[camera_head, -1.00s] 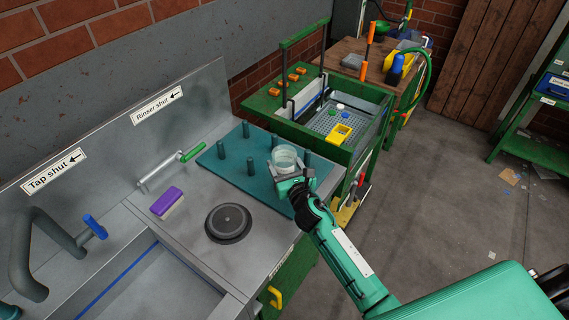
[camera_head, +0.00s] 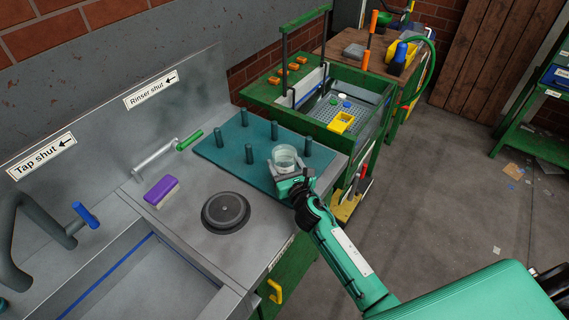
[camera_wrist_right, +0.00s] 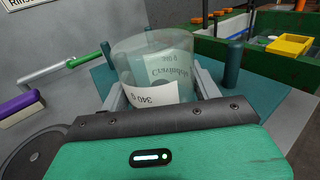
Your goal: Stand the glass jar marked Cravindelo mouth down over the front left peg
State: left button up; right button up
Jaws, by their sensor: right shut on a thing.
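The glass jar (camera_head: 285,158) is clear with a pale label. Whether a peg lies under the jar is hidden. My left gripper is out of view.
A round black disc (camera_head: 226,211), a purple brush (camera_head: 160,190) and a green-handled rinser lever (camera_head: 189,140) are left of the board. A sink lies at lower left. A green-framed basket station with a yellow box (camera_head: 341,122) stands behind right.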

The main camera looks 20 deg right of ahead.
jog(key=shift+f+b, duration=0.4)
jog(key=o, duration=1.2)
jog(key=shift+c, duration=0.2)
jog(key=shift+s, duration=0.15)
jog(key=shift+s+f, duration=0.1)
jog(key=shift+s, duration=0.2)
jog(key=s, duration=0.4)
jog(key=s+b, duration=0.1)
jog(key=s, duration=0.3)
jog(key=s+d+b, duration=0.1)
jog(key=s, duration=0.4)
